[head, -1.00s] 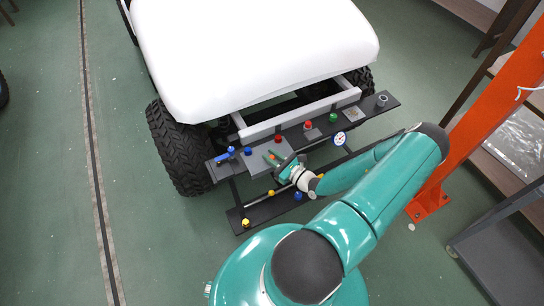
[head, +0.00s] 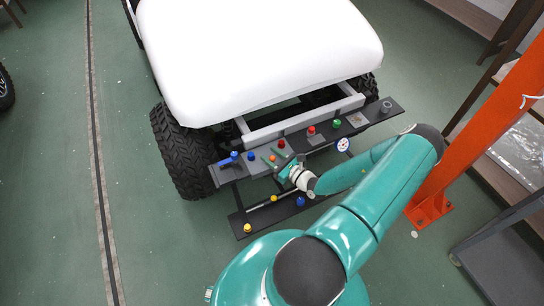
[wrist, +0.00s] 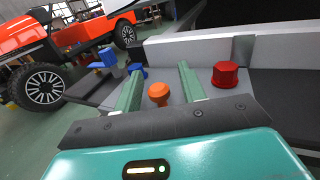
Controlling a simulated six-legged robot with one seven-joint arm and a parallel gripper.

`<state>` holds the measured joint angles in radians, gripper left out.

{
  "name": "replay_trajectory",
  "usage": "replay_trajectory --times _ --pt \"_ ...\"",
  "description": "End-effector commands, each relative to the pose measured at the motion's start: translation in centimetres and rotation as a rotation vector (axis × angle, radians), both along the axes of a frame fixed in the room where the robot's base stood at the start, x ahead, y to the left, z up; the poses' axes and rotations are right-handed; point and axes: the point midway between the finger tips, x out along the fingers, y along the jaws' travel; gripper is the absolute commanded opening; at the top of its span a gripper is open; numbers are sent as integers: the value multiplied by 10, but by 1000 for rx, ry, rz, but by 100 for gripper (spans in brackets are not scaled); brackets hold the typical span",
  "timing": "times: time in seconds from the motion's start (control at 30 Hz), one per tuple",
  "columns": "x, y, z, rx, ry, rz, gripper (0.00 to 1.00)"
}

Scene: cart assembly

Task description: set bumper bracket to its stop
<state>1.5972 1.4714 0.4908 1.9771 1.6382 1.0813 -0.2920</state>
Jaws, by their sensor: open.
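A grey plate (head: 257,166) with an orange knob (head: 273,157) sits on the dark bumper shelf at the front of the cart; it looks like the bumper bracket. Its back lies near the pale cross beam. In the wrist view, the orange knob (wrist: 159,93) stands upright between the two green fingers of my gripper (wrist: 161,70). The fingers are apart, with a visible gap on either side of the knob. In the head view, my gripper (head: 281,161) reaches over the plate from the front right and hides part of it.
A blue handle (head: 229,160) stands left of the plate. A red knob (wrist: 225,75) is close to the right finger. A green knob (head: 336,123) and a gauge (head: 343,144) are farther right. A lower bar (head: 275,214) runs in front. An orange post (head: 474,130) stands at right.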

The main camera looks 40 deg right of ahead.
Motion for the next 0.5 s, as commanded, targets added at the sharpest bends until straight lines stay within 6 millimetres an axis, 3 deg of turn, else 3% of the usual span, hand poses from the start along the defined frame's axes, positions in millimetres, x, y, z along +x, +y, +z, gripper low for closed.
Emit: replay_trajectory --times 0.27,0.5 --pt "-22 -3 0 0 2 -1 40" --pt "-74 -9 0 0 2 -2 40"
